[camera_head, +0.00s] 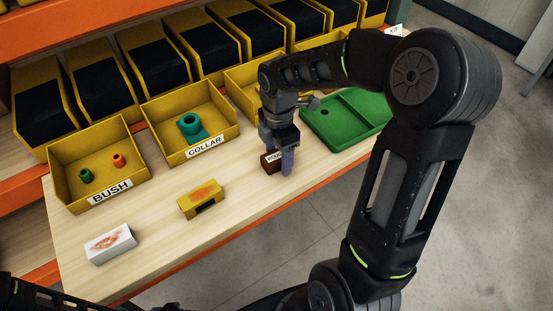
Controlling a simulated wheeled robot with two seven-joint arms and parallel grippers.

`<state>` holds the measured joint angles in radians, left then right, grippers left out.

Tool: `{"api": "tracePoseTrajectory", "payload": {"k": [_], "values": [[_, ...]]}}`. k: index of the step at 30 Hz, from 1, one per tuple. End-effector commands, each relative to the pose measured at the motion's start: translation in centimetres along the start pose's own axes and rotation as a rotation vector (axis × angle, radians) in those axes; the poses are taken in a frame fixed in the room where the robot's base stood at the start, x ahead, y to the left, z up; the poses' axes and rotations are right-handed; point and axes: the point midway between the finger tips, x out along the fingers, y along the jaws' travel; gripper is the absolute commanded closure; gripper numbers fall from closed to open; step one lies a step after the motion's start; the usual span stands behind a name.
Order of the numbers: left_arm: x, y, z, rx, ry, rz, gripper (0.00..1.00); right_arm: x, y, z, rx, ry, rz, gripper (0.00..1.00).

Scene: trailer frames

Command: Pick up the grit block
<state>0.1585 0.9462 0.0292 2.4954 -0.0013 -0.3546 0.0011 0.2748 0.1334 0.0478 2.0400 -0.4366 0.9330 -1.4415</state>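A small dark brown block (269,165) with a white, partly covered label stands on the wooden table, near its front edge; it appears to be the grit block. My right gripper (279,155) reaches down to it from above. One bluish finger stands in front of the block's right part; the other finger is partly hidden behind it. The fingers are apart, but I cannot tell whether they press on the block. A yellow block (201,199) and a white block with a reddish mark (110,244) lie further left. My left gripper is out of view.
Yellow bins stand along the back: BUSH (58,180) with a green and an orange piece, COLLAR (222,121) with a teal piece. Another bin and a green tray (327,133) are partly hidden by my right arm. The table between the loose blocks is clear.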

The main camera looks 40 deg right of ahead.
Motion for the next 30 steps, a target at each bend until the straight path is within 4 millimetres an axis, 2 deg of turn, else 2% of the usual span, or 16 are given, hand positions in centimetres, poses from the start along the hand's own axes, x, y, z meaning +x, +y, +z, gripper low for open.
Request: {"api": "tracePoseTrajectory", "payload": {"k": [2, 22, 30], "values": [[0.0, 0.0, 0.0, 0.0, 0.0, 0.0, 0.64, -0.01, 0.0, 0.0, 0.0, 0.0, 0.0, 0.44], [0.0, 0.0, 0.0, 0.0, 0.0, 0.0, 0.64, -0.01, 0.0, 0.0, 0.0, 0.0, 0.0, 0.99], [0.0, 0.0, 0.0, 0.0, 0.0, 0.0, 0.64, -0.07, 0.02, 0.0, 0.0, 0.0, 0.001, 1.0]]}}
